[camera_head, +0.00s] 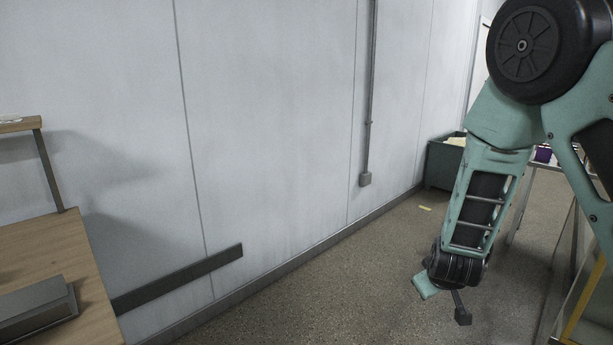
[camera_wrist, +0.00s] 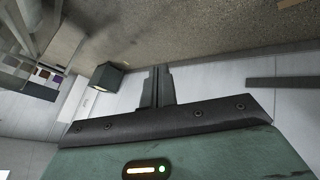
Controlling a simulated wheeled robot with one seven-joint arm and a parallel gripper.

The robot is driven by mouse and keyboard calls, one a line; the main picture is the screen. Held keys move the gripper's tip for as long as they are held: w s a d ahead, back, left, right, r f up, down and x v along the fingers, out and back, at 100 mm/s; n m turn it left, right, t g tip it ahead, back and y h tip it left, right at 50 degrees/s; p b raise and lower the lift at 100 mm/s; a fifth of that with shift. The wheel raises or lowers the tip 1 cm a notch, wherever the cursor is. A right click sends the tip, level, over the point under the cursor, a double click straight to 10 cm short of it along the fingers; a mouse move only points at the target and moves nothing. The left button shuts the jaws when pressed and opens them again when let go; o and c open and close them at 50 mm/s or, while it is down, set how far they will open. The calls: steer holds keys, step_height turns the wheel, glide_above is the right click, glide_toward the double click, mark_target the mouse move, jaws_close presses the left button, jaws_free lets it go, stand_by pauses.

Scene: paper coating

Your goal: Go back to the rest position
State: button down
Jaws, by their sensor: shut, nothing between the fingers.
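My gripper (camera_wrist: 158,72) shows in the wrist view with its two dark fingers together, shut and with nothing held between them. In the head view, my teal arm comes down from the upper right, and the dark gripper (camera_head: 463,317) hangs at its lower end, above the speckled floor and clear of the wall. The gripper's fingers are small there. It touches nothing that I can see.
A wooden table (camera_head: 55,255) with a grey metal block (camera_head: 38,308) is at left. A green bin (camera_head: 440,165) stands by the back wall; a yellow scrap (camera_head: 425,209) lies on the floor. A metal-framed table (camera_head: 525,205) is behind my arm. The middle floor is clear.

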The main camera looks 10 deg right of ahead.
steer(key=s+a+r+n+g+y+p, duration=0.1)
steer(key=s+a+r+y, duration=0.1)
steer(key=s+a+r, duration=0.3)
steer(key=s+a+r+n+g+y+p, duration=0.1)
steer(key=s+a+r+y, duration=0.15)
steer(key=a, duration=0.55)
steer(key=s+a+r+g+y+p, duration=0.1)
steer(key=s+a+r+g+p, duration=0.1)
steer(key=s+a+r, duration=0.3)
steer(key=s+a+r+n+g+p, duration=0.1)
steer(key=s+r, duration=0.2)
steer(key=s, duration=0.5)
steer(key=s+a+r+n+g+h+p, duration=0.1)
steer(key=s+r, duration=0.3)
steer(key=s, duration=0.5)
steer(key=shift+s+a+n+g, duration=0.2)
steer(key=shift+a+n+g, duration=0.3)
steer(key=shift+a+g, duration=0.15)
steer(key=shift+r, duration=0.1)
